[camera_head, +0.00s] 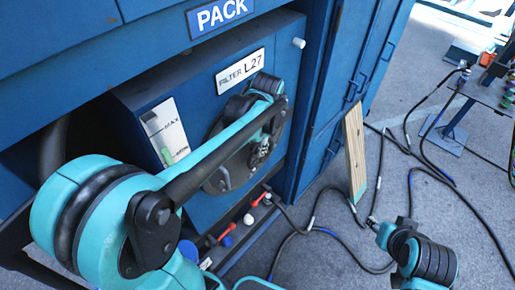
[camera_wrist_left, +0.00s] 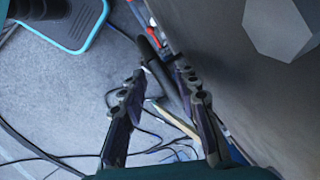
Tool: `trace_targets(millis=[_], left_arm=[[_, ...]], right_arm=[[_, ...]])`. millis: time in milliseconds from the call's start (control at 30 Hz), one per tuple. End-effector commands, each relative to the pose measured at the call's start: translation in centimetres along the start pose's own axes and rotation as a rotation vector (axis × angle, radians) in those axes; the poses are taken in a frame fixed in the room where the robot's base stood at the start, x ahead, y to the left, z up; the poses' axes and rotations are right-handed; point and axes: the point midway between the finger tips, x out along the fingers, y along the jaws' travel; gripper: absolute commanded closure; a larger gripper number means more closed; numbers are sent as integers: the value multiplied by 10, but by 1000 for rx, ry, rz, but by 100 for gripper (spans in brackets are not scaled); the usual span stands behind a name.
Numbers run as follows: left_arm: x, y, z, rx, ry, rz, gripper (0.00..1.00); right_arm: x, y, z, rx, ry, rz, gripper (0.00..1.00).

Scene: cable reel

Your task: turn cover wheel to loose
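The round dark grey cover (camera_head: 218,180) is on the front of the blue filter box marked L27. My left arm crosses in front and hides much of it, including most of any wheel. My left gripper (camera_head: 258,152) is at the cover's right part. In the left wrist view my left gripper (camera_wrist_left: 163,100) has its two fingers apart. A dark bar (camera_wrist_left: 158,72) shows between them; I cannot tell whether either finger touches it. A grey hexagonal piece (camera_wrist_left: 283,28) stands out from the grey surface at the upper right. My right gripper (camera_head: 373,223) is low at the right, small and unclear.
A wooden plank (camera_head: 354,150) leans by the blue cabinet door (camera_head: 335,95). Black cables (camera_head: 335,232) lie on the grey floor. Red and blue items (camera_head: 228,238) lie below the filter box. A metal stand (camera_head: 455,130) is at the right.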

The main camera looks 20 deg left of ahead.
Motion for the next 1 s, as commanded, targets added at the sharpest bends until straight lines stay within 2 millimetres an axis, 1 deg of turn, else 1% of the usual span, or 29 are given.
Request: trace_targets(millis=[33, 167, 467, 500, 567, 600, 833, 1000], left_arm=[[8, 0, 0, 0, 0, 0, 69], [18, 0, 0, 0, 1, 0, 69], [20, 0, -1, -1, 1, 0, 69], [20, 0, -1, -1, 1, 0, 80], [20, 0, -1, -1, 2, 0, 96], [20, 0, -1, 0, 2, 0, 100], [20, 1, 0, -1, 7, -1, 100], [20, 2, 3, -8, 46, -14, 100]], right_arm=[[2, 0, 2, 0, 0, 0, 60], [4, 0, 3, 0, 0, 0, 60], [4, 0, 2, 0, 0, 0, 60], [4, 0, 2, 0, 0, 0, 60], [4, 0, 2, 0, 0, 0, 60], [4, 0, 2, 0, 0, 0, 60], [4, 0, 2, 0, 0, 0, 60], [3, 0, 2, 0, 0, 0, 60]])
